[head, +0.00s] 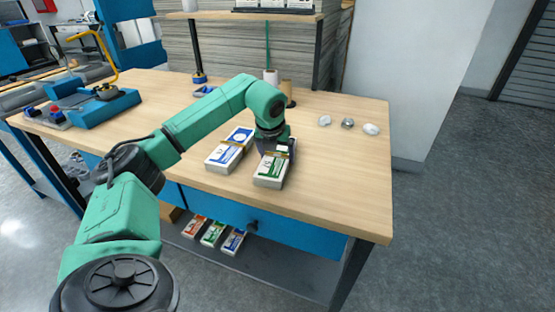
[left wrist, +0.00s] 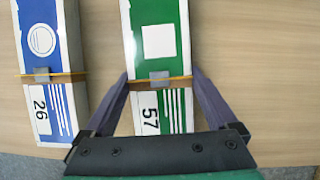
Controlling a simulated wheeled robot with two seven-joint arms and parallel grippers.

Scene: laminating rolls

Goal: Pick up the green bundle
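The green bundle (head: 268,175) lies on the wooden table near its front edge, a white and green stack with a band around it. My left gripper (head: 275,148) is over it and hides part of its far half. In the left wrist view the green bundle (left wrist: 158,42) shows its band and the number 57. The fingers of my left gripper (left wrist: 160,76) are spread, one on each side of the bundle near the band, with narrow gaps seeming to show. Whether they touch it is hard to tell. My right gripper is not in view.
A blue bundle (head: 226,155) lies just left of the green one, also in the left wrist view (left wrist: 45,60). Crumpled pieces (head: 347,123) lie at the right. A blue device (head: 95,108) stands at the left. More bundles (head: 212,233) lie on the lower shelf.

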